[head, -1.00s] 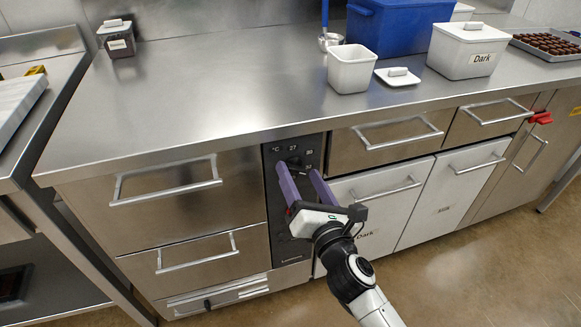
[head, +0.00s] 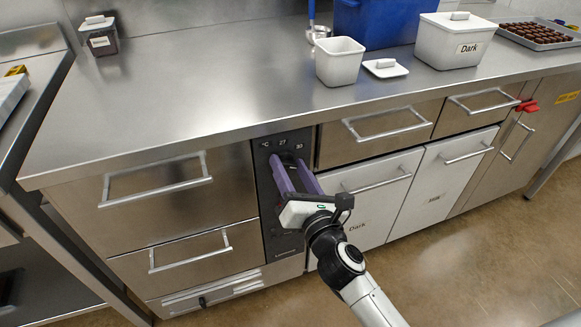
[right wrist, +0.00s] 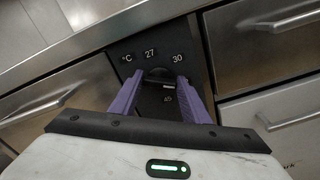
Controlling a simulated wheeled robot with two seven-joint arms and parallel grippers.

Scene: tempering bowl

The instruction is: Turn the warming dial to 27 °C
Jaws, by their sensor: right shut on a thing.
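The warming dial (right wrist: 158,73) is a dark round knob on a black panel (head: 266,158) in the counter front. In the right wrist view the panel reads °C, 27 above the dial, 30 to its upper right and 45 below. My right gripper (head: 289,162) has its purple fingers on both sides of the dial, shut on it; it also shows in the right wrist view (right wrist: 158,82). The fingers partly hide the dial in the head view. I cannot surely read which number the dial points to. My left gripper is not in view.
Steel drawers with bar handles (head: 155,180) flank the panel on the left, and white bin fronts (head: 385,190) on the right. The counter edge overhangs above. On the counter stand a white tub (head: 340,65), a blue container (head: 385,22) and a box marked Dark (head: 445,45).

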